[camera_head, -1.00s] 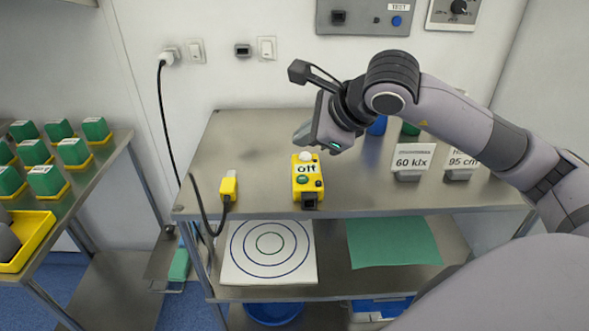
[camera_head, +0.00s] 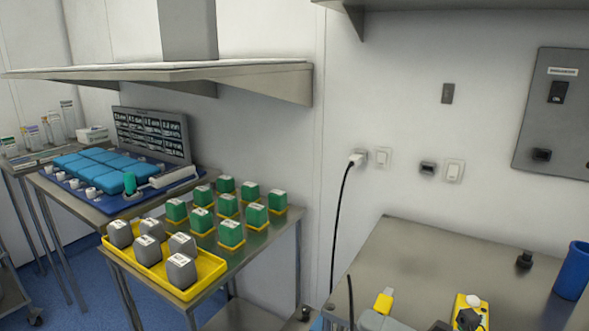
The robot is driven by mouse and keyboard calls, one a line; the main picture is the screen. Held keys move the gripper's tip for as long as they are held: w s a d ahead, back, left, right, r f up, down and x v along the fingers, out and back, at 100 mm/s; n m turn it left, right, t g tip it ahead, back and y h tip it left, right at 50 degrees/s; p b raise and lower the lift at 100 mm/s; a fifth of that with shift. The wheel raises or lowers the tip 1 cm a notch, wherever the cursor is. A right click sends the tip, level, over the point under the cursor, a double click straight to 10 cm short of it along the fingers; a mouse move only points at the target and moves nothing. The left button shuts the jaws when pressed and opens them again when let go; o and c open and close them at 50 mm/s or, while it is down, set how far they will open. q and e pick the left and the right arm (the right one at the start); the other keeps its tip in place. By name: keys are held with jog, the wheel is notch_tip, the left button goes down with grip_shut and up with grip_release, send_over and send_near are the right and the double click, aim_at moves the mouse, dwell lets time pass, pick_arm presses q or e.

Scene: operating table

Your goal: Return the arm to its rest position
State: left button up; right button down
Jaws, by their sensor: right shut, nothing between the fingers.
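My right gripper (camera_head: 380,322) shows only as a grey piece at the bottom edge of the head view, low beside the yellow plug (camera_head: 384,300). It is shut and empty. Most of it and the rest of the right arm are cut off by the frame. My left gripper is not in view. The yellow box (camera_head: 470,312) with a white knob stands on the metal table (camera_head: 420,255) to the right of the gripper, apart from it, partly cut off at the bottom.
A blue cup (camera_head: 573,270) and a small black piece (camera_head: 525,260) stand on the metal table at right. A side table at left holds green blocks (camera_head: 231,233) and a yellow tray (camera_head: 205,285) of grey blocks. A metal shelf (camera_head: 160,72) juts from the wall above.

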jog(key=d+f+m+t+h+p, duration=0.1)
jog(key=d+f+m+t+h, duration=0.4)
jog(key=m, duration=0.6)
jog(key=d+f+m+t+h+p, duration=0.1)
jog(key=d+f+m+h, duration=0.2)
jog(key=f+m+h, duration=0.65)
jog(key=s+f+m+g+p, duration=0.1)
jog(key=s+f+m+g, duration=0.4)
jog(key=s+f+m, duration=0.5)
notch_tip(320, 180, down, 3)
jog(key=shift+s+d+r+g+h, duration=0.1)
jog(key=shift+s+d+g+h, duration=0.3)
jog(key=shift+s, duration=0.45)
